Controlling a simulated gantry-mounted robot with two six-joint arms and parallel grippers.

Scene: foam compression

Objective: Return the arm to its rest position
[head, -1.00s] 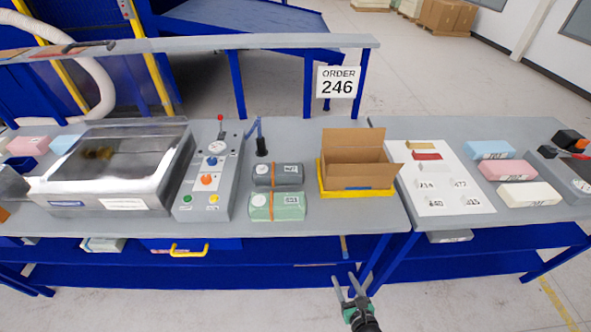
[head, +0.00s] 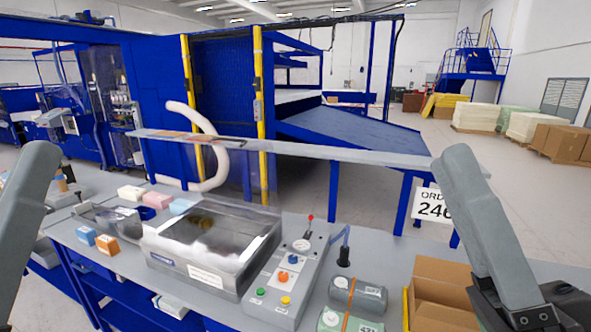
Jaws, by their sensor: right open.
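My right arm (head: 492,230) is folded up at the right side of the head view, in front of the cardboard box. Its gripper (head: 492,312) is low at the right edge, only partly visible among dark arm parts. It is open, and I see nothing held in it. My left arm (head: 28,220) shows as a grey link at the left edge. Its gripper is out of view.
The bench holds a metal press with a clear lid (head: 215,240), a control panel (head: 290,275), a grey roll (head: 357,296), a green roll (head: 345,322) and an open cardboard box (head: 440,285). A grey rail (head: 300,150) runs behind.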

